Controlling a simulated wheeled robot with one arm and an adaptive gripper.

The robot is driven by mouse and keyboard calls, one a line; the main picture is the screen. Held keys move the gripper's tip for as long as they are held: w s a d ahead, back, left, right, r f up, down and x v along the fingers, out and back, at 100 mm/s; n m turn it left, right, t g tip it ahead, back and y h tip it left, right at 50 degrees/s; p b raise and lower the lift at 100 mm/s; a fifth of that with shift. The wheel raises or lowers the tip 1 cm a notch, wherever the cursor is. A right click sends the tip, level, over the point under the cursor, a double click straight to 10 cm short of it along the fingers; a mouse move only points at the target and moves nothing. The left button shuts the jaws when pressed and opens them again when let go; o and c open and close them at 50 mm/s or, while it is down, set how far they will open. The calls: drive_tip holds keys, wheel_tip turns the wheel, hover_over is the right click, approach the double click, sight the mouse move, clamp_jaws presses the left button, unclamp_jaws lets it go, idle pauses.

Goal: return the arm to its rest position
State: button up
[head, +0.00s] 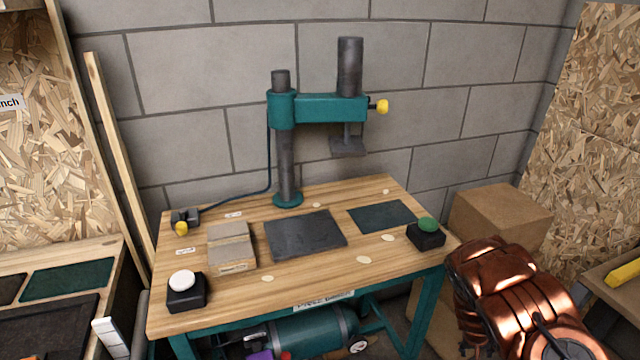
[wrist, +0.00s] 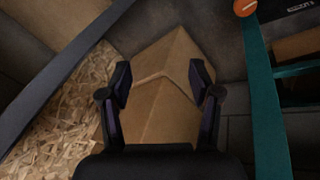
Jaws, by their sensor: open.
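My arm shows at the lower right of the head view as a copper-coloured link, in front of the right end of the press table (head: 190,318). The fingers lie outside that view. In the wrist view my gripper (wrist: 160,82) is open, with its two dark fingers apart and nothing between them. Beyond the fingers is a cardboard box (wrist: 160,120), which also shows in the head view (head: 500,218) behind my arm. I cannot tell the exact gap between fingers and box.
A teal press (head: 320,108) stands at the back of the table. A black box with a green button (head: 427,226) sits at its right edge, near my arm. A white-button box (head: 184,283) is at front left. A side bench (head: 600,280) stands right; chipboard panels flank both sides.

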wheel_tip(320, 180, up, 18)
drive_tip(key=s+a+g+p, duration=0.1)
drive_tip(key=s+a+p, duration=0.1)
drive_tip(key=s+a+r+m+p, duration=0.1)
drive_tip(key=s+a+r, duration=0.1)
drive_tip(key=a+r, duration=0.35)
drive_tip(key=s+a+r, duration=0.2)
drive_tip(key=a+r, duration=0.1)
drive_tip(key=r, duration=0.5)
drive_tip(key=s+a+r+n+y+p, duration=0.1)
drive_tip(key=s+a+r, duration=0.4)
drive_tip(key=s+a, duration=0.2)
drive_tip(key=s+a+r+n+g+y+p, duration=0.1)
drive_tip(key=s+a+r+n, duration=0.1)
drive_tip(key=s+a+r, duration=0.3)
drive_tip(key=s+a+r+n+g+y+p, duration=0.1)
drive_tip(key=s+a+r+y+p, duration=0.1)
drive_tip(key=s+a+r, duration=0.4)
drive_tip(key=s+a, duration=0.5)
drive_tip(key=s, duration=0.1)
drive_tip(key=shift+s+n, duration=0.15)
drive_tip(key=shift+n, duration=0.25)
